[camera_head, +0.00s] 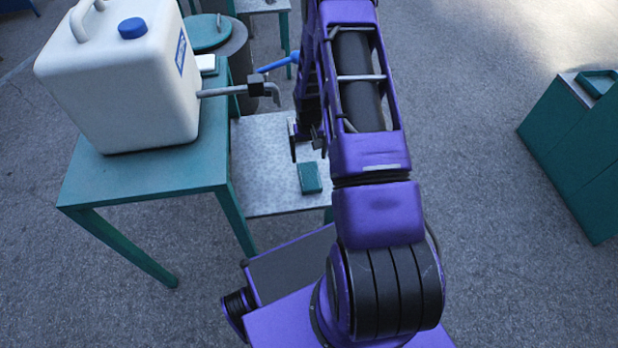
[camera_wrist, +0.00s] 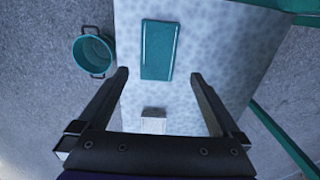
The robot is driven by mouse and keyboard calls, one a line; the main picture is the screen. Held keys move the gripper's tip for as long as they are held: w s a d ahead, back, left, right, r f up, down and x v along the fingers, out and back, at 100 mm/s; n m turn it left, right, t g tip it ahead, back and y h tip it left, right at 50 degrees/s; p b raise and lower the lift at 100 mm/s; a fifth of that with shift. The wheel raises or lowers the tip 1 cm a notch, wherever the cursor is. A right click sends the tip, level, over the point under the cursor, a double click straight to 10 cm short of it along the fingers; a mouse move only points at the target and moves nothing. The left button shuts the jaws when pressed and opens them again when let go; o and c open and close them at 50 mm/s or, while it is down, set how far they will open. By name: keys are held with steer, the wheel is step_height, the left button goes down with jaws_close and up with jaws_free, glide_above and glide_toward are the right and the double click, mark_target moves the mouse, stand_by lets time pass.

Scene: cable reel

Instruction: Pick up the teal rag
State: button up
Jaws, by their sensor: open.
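The teal rag (camera_head: 310,177) is a flat, folded-looking rectangle on a grey speckled low tabletop (camera_head: 262,185). In the wrist view the rag (camera_wrist: 159,50) lies ahead of and between the finger lines, its long side running up the picture. My gripper (camera_head: 306,143) hangs over the tabletop, just beyond the rag in the head view. In the wrist view my gripper's fingers (camera_wrist: 159,76) are spread wide with nothing between them. The height gap to the rag is hard to judge. My arm hides part of the tabletop in the head view.
A white jug (camera_head: 125,85) with a metal spigot (camera_head: 240,91) stands on a teal table (camera_head: 150,170) at left; the spigot reaches toward my arm. A small white block (camera_wrist: 153,121) lies on the tabletop. A teal bucket (camera_wrist: 93,52) stands beside it. A teal cabinet (camera_head: 575,150) is at right.

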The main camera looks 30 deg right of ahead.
mark_target(309, 175)
steer(key=f, duration=0.5)
steer(key=f+b, duration=0.1)
steer(key=f, duration=0.5)
steer(key=shift+w+d, duration=0.15)
steer(key=shift+d, duration=0.05)
steer(key=c, duration=1.1)
step_height(309, 175, up, 10)
steer(key=p, duration=0.1)
